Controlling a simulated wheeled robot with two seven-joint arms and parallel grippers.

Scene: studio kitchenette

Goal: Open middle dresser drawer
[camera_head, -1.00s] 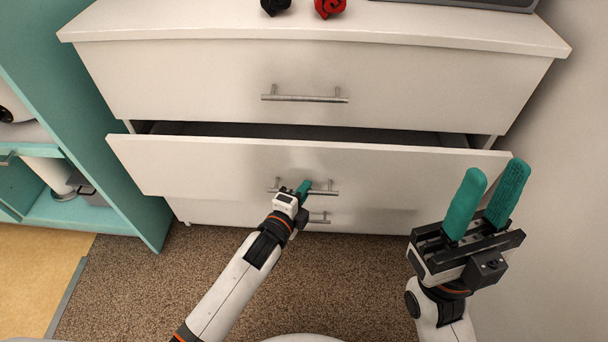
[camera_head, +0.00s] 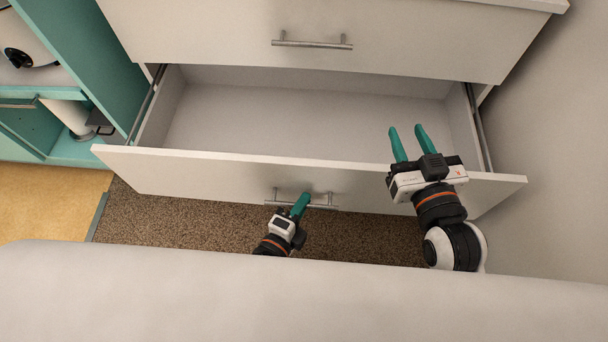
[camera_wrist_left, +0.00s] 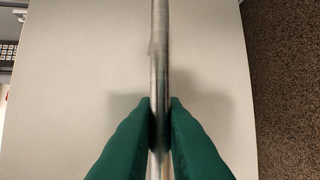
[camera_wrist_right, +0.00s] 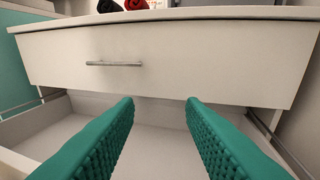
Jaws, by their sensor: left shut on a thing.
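The middle dresser drawer (camera_head: 200,172) is pulled well out in the head view, and its empty pale inside shows. Its metal bar handle (camera_head: 325,199) is on the front panel. My left gripper (camera_head: 300,205) is shut on this handle; the left wrist view shows the bar (camera_wrist_left: 160,60) between the two green fingers. My right gripper (camera_head: 408,145) is open and empty above the right part of the drawer. In the right wrist view its spread fingers (camera_wrist_right: 160,115) point toward the dresser, with the open drawer below.
The closed top drawer (camera_head: 200,40) with its bar handle (camera_head: 312,44) is above. A teal shelf unit (camera_head: 100,60) stands at the left and a wall (camera_head: 560,130) at the right. Brown carpet (camera_head: 170,220) lies below. A red item (camera_wrist_right: 136,4) sits on the dresser top.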

